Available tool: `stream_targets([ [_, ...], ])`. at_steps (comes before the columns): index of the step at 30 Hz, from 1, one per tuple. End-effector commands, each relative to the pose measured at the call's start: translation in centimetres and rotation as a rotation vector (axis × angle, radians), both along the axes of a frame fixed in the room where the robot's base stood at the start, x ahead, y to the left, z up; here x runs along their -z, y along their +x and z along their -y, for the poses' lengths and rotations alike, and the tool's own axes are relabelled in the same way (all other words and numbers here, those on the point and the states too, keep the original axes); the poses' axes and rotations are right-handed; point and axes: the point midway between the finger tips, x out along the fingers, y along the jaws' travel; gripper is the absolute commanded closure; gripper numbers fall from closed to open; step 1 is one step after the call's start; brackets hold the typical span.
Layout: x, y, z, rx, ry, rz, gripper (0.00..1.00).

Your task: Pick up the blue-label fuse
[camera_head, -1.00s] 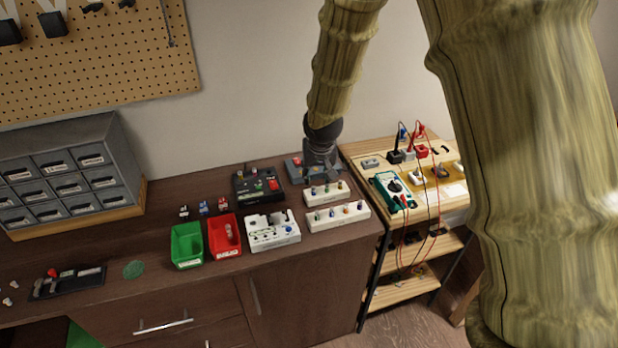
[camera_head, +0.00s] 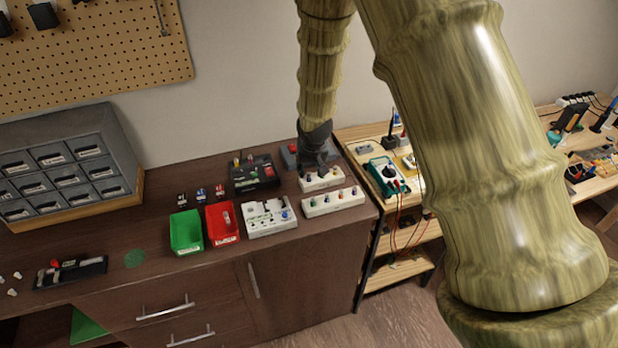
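Three small items stand in a row on the dark brown worktop, behind the green and red bins. The middle one has a blue mark and looks like the blue-label fuse (camera_head: 202,193); its label is too small to read. My gripper (camera_head: 317,168) points down at the rear white block with knobs (camera_head: 322,180), well to the right of the fuse and apart from it. The fingers are small and dark, and I cannot tell whether they are open or touching the block.
The green bin (camera_head: 174,236), red bin (camera_head: 217,235) and a white pedal-like box (camera_head: 268,227) stand in front. A black box (camera_head: 242,184) stands between fuse and gripper. A front white block (camera_head: 333,206), grey drawer cabinet (camera_head: 70,158) and multimeter (camera_head: 388,177) are nearby.

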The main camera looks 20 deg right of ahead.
Motion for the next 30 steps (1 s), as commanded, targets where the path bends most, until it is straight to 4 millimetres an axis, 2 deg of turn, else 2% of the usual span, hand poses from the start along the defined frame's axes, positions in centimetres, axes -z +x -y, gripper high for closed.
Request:
stream_targets([
  [13, 3.3, 1.4, 0.1, -0.001, -0.001, -0.002, 0.62],
  [25, 3.9, 1.6, 0.1, -0.002, -0.001, -0.001, 0.62],
  [30, 3.9, 1.6, 0.1, -0.002, -0.001, -0.001, 0.93],
])
